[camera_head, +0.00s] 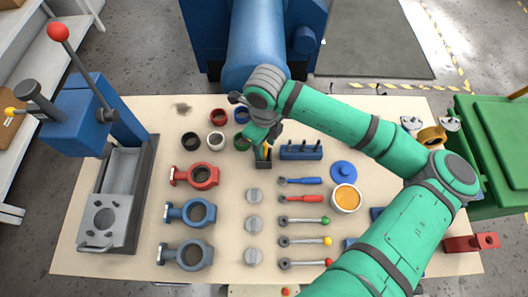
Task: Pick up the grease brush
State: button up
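A small dark square holder (264,164) stands on the table in the upper middle. A thin upright piece with a yellow part (267,151), possibly the grease brush, shows at its top. My gripper (263,140) is right above the holder, pointing down, and overlaps the top of this piece in the picture. The wrist and hand hide the fingertips, so I cannot tell whether they are open or shut, or touching it.
A round tub of orange grease (346,198) and a blue lid (343,169) are to the right. A blue block with pegs (301,150) stands close beside the holder. Several levers (303,220), grey discs (254,223), valve bodies (196,175) and rings (216,141) surround it. A blue press (85,120) stands left.

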jog(key=shift+f, duration=0.4)
grip_shut()
jog(key=shift+r, duration=0.15)
notch_tip(320, 180, up, 10)
jog(key=shift+f, duration=0.1)
